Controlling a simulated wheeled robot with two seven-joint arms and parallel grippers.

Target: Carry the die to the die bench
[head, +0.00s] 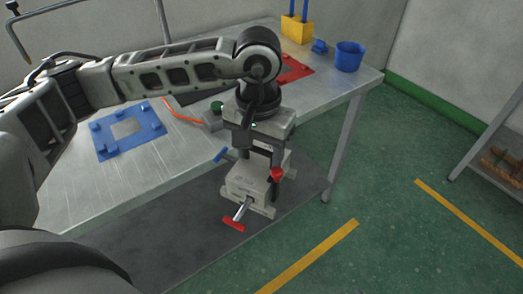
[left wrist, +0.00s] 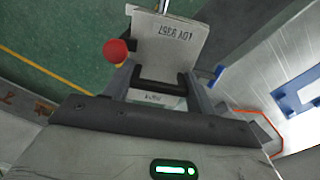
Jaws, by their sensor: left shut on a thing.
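The die is a pale grey block (head: 248,187) with a red knob, a blue-ended handle and a red-ended T-handle. My left gripper (head: 262,160) points down and is shut on its top. The die hangs beside the metal bench's front edge, apart from the bench top. In the left wrist view the die (left wrist: 168,48) shows upside-down lettering and the red knob, between the fingers of my left gripper (left wrist: 160,85). The metal bench (head: 190,155) lies behind and left of the die. I cannot tell whether it is the die bench. My right gripper is not in view.
On the bench are a blue frame (head: 102,145), a red mat (head: 296,68), a blue cup (head: 349,57) and a yellow block (head: 297,30). A dark grey panel (head: 160,245) lies low beneath. Green floor at right is open, with a shelf (head: 505,160) at the edge.

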